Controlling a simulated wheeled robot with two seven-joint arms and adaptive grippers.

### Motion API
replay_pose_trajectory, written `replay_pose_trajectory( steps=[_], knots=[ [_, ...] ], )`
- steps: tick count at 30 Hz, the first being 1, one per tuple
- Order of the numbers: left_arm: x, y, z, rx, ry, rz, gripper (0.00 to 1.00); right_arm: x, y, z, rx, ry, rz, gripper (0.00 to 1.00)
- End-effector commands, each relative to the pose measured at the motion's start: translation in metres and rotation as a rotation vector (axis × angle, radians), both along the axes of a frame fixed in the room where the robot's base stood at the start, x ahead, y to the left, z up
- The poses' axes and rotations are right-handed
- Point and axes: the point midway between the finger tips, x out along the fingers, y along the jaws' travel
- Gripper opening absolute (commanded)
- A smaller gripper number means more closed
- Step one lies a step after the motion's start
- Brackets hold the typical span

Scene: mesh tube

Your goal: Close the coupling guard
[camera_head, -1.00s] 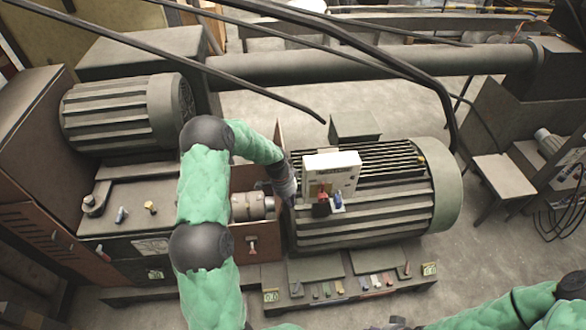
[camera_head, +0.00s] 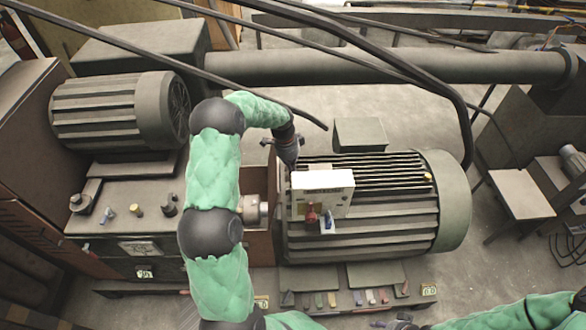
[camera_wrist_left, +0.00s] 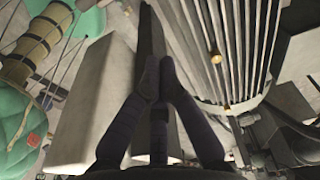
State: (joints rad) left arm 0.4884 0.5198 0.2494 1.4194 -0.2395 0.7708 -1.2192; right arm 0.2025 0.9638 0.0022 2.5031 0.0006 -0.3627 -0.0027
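The coupling (camera_head: 252,208) shows as a pale metal cylinder between the two machines, partly behind my left arm. The brown coupling guard (camera_head: 262,240) surrounds it, with its lid hard to make out behind the arm. In the left wrist view a dark upright panel edge (camera_wrist_left: 146,35), perhaps the lid's, stands just past my fingertips. My left gripper (camera_head: 290,163) points down behind the coupling, beside the large motor; in the wrist view its fingertips (camera_wrist_left: 159,68) are together. I cannot see anything clearly held. My right gripper (camera_head: 405,323) barely shows at the bottom edge.
The large ribbed motor (camera_head: 400,225) stands right of the coupling, with a white box (camera_head: 322,181) on its near side. A smaller motor (camera_head: 110,110) sits at left. Dark cables (camera_head: 455,90) hang across the back. The floor (camera_head: 270,110) behind is partly clear.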

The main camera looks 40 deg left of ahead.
Motion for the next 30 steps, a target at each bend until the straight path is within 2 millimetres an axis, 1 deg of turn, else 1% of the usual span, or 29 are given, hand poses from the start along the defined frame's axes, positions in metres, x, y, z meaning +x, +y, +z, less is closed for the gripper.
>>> replay_pose_trajectory(
  steps=[5, 12, 16, 18, 22, 30],
  knots=[
    [0.001, -0.004, -0.027, -0.002, 0.004, -0.001, 0.0, -0.001, 0.0, 0.005, 0.0, 0.002, 0.001, 0.46],
    [0.005, -0.009, -0.072, -0.003, 0.004, 0.0, 0.0, 0.0, 0.0, 0.013, 0.0, 0.001, 0.0, 0.46],
    [0.007, -0.011, -0.094, -0.001, 0.003, 0.0, 0.0, 0.0, 0.0, 0.017, 0.0, 0.0, 0.0, 0.46],
    [0.0, 0.001, -0.087, 0.001, 0.0, 0.005, 0.0, 0.0, 0.0, 0.022, 0.0, 0.001, 0.0, 0.46],
    [-0.01, 0.012, -0.085, 0.0, 0.0, 0.004, 0.0, 0.0, 0.0, 0.028, 0.0, 0.0, 0.0, 0.46],
    [-0.017, 0.02, -0.084, -0.001, -0.001, 0.001, 0.0, 0.0, 0.0, 0.031, 0.0, 0.0, 0.0, 0.46]
  ],
)
